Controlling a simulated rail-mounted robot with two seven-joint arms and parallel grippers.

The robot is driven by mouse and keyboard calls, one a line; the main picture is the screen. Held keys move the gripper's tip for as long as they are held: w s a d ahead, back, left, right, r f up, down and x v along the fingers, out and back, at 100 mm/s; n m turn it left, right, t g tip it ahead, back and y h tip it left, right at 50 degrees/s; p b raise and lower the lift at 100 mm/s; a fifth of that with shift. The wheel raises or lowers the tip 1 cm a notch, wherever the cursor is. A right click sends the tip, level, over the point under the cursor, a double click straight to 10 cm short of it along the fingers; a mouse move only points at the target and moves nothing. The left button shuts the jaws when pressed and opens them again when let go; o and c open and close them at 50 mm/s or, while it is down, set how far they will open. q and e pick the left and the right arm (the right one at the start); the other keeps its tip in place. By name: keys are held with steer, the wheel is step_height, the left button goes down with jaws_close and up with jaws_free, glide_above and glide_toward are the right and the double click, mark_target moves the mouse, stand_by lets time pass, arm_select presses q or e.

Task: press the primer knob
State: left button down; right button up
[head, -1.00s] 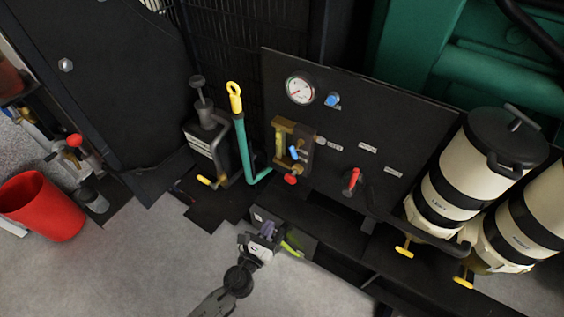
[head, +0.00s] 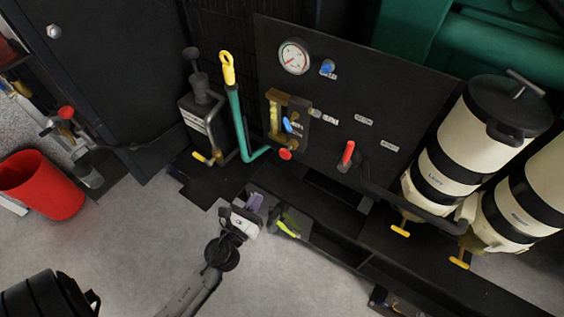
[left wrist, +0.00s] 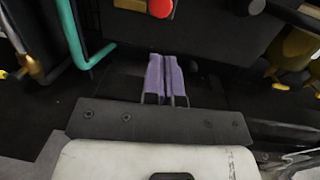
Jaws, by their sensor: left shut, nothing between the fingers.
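A dark pump body with a black knob (head: 192,54) on its upright stem stands left of the black panel. I cannot read a label that marks it as the primer knob. My left gripper (head: 255,202) is shut and empty, its purple fingers together. In the head view it is below and right of the pump, in front of the panel's lower edge and apart from the knob. In the left wrist view the closed fingers (left wrist: 167,78) point toward the dark base, below a red knob (left wrist: 161,8). My right gripper is not in view.
A yellow-topped lever (head: 228,68) and teal pipe (head: 240,130) stand right beside the pump. The panel carries a gauge (head: 294,57), blue handles and a red lever (head: 347,153). Cream canisters (head: 446,150) stand at right, a red bucket (head: 40,186) at left. Grey floor is open in front.

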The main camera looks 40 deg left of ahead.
arm_select(q)
steer(key=p, duration=0.1)
glide_toward(283, 156)
steer(key=x, duration=0.7)
steer(key=shift+w, duration=0.25)
stand_by(0.3)
